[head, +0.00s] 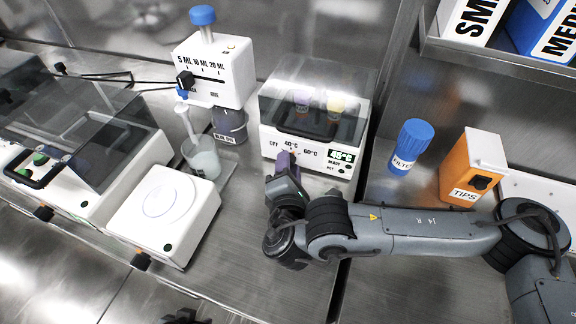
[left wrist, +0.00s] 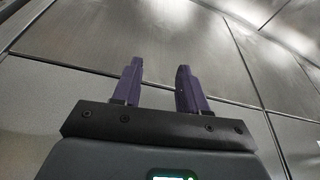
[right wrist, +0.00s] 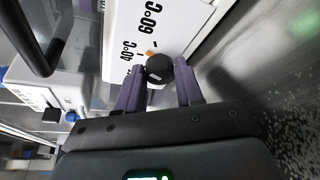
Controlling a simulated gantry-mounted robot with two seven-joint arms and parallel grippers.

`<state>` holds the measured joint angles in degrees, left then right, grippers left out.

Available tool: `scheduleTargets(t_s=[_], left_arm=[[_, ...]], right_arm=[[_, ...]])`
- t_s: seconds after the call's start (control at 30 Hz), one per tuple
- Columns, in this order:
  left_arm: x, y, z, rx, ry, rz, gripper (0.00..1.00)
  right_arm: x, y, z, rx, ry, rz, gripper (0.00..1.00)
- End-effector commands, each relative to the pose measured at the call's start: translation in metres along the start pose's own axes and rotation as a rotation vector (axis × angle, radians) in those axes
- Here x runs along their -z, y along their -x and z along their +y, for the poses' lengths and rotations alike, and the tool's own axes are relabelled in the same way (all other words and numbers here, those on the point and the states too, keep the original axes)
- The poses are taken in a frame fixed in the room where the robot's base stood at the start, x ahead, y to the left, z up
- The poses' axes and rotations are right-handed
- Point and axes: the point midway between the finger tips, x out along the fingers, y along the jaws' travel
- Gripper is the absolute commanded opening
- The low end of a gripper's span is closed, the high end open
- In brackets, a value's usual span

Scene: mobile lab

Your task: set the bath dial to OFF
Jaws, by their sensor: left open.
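The bath (head: 268,143) is a white box with a clear lid. Its front shows OFF, 40°C and 60°C marks and a green display (head: 341,156) reading about 45°C. In the right wrist view its dial (right wrist: 159,68) is a small black knob beside the 40°C mark, with an orange mark near it. In the head view this gripper (head: 284,160) hides the dial. My left gripper (left wrist: 160,80) is open and empty, facing bare metal.
Left of the bath stand a dispenser (head: 213,72), a beaker (head: 201,158) and a white plate device (head: 165,205). Right of it stand a blue filter bottle (head: 410,146) and an orange tips box (head: 471,166).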

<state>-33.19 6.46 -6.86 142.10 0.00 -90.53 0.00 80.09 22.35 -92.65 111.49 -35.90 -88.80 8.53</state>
Motion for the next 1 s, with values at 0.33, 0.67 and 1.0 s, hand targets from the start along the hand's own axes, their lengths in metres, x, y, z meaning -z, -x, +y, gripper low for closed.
scheduleTargets(t_s=[0.33, 0.67, 1.0], left_arm=[[0.0, 0.001, 0.0, 0.0, -0.001, -0.001, 0.43], [0.005, 0.02, -0.003, 0.008, -0.01, -0.003, 0.43], [0.019, 0.063, -0.004, 0.008, -0.011, -0.003, 0.43]], right_arm=[[0.0, 0.0, 0.0, 0.002, 0.003, 0.0, 0.03], [-0.002, 0.001, 0.004, 0.046, 0.102, 0.002, 0.03], [-0.002, 0.002, 0.008, 0.157, 0.366, 0.003, 0.03]])
